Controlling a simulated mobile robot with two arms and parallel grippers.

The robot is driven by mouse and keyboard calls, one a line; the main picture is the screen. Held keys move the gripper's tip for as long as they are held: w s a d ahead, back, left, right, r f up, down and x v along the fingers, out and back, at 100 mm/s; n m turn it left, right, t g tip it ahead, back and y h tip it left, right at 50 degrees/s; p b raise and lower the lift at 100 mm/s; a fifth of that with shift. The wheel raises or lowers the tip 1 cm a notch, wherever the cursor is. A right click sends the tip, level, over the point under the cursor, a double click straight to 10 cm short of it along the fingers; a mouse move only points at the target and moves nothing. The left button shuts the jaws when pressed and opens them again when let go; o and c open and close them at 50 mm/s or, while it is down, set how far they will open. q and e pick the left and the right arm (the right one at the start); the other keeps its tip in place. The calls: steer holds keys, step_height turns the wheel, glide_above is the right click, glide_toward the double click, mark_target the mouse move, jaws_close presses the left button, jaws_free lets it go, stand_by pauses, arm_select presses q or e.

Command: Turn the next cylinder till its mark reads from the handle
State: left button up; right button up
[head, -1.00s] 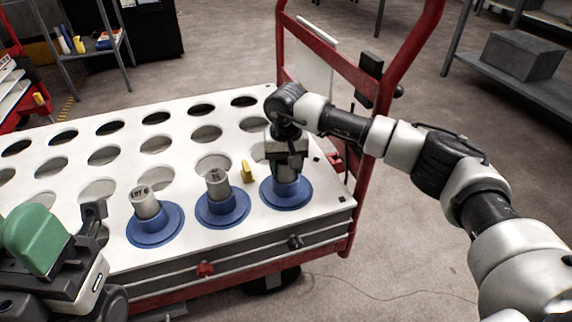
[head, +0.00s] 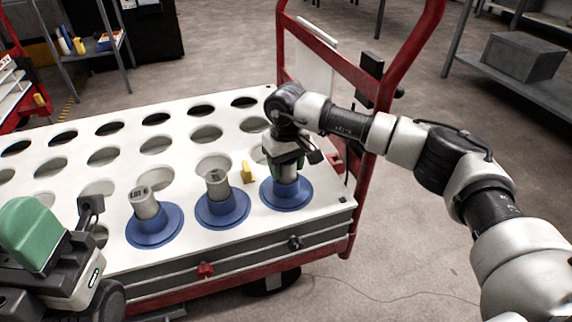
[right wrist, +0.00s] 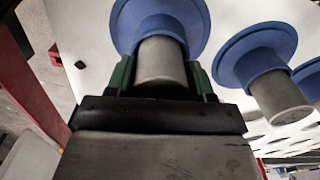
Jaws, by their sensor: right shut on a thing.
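Three grey cylinders stand upright in blue flanged collars along the cart's near edge. My right gripper (head: 286,172) points down and is shut on the rightmost cylinder (head: 287,174). The right wrist view shows this cylinder (right wrist: 162,62) between the green finger pads, its blue collar (head: 285,194) beyond. Its mark is hidden. The middle cylinder (head: 217,187) has a dark mark, too small to read. The left cylinder (head: 147,207) has a mark starting "LOT". My left gripper (head: 62,225) is at lower left, apart from the cylinders; its opening is unclear. The red handle frame (head: 412,45) rises at the cart's right end.
The white cart top (head: 325,203) has rows of empty round holes behind the cylinders. A small yellow piece (head: 248,172) stands between the middle and right cylinders. A grey shelf with a box (head: 523,56) stands far right. Open floor lies right of the cart.

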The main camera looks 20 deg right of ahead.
steer(key=n, duration=0.2)
steer(key=shift+n, duration=0.4)
steer(key=o, duration=1.3)
